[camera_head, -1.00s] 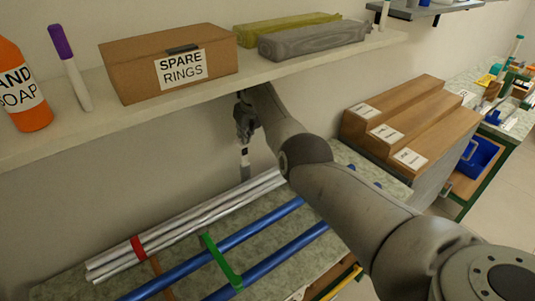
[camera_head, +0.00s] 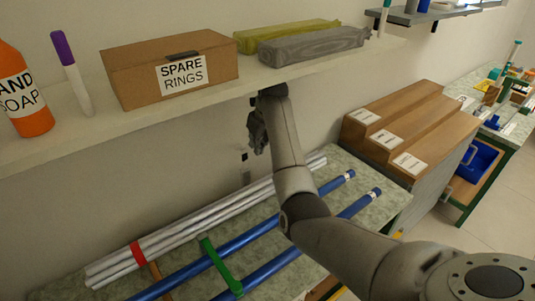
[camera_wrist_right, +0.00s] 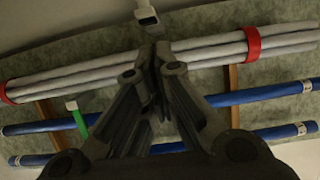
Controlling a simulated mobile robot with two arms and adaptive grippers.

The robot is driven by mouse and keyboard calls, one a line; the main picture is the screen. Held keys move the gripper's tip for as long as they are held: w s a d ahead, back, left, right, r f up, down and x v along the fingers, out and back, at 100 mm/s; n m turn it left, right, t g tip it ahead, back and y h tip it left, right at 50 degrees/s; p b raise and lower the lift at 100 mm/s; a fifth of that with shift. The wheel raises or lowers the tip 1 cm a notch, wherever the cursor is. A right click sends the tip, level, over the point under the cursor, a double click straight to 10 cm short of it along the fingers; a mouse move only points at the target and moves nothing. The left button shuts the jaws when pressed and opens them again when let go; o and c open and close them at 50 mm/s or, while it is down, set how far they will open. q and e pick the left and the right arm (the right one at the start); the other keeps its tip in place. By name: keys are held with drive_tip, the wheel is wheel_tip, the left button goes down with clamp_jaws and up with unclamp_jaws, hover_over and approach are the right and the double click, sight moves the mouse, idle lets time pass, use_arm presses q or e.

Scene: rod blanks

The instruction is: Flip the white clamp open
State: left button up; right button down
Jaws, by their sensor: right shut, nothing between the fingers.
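My right gripper (camera_head: 258,140) hangs below the shelf near the wall, above the grey rods. Its fingers are together and empty; in the right wrist view the closed tips (camera_wrist_right: 160,50) point towards the grey rods. The white clamp (camera_wrist_right: 146,12) shows just beyond the tips at the top edge of that view, partly cut off. I cannot tell whether tips and clamp touch, nor how far the clamp is open. My left gripper is not in view.
Grey rods (camera_head: 200,228) with a red band (camera_head: 138,252) and blue rods (camera_head: 255,235) with a green clamp (camera_head: 222,266) lie on the bench. The shelf overhead holds a spare rings box (camera_head: 135,75) and a soap bottle (camera_head: 22,95). Wooden steps (camera_head: 415,130) stand at right.

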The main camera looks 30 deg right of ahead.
drive_tip(key=shift+s+d, duration=0.15)
drive_tip(key=shift+s, duration=1.25)
drive_tip(key=shift+s+d, duration=0.1)
drive_tip(key=shift+s, duration=1.3)
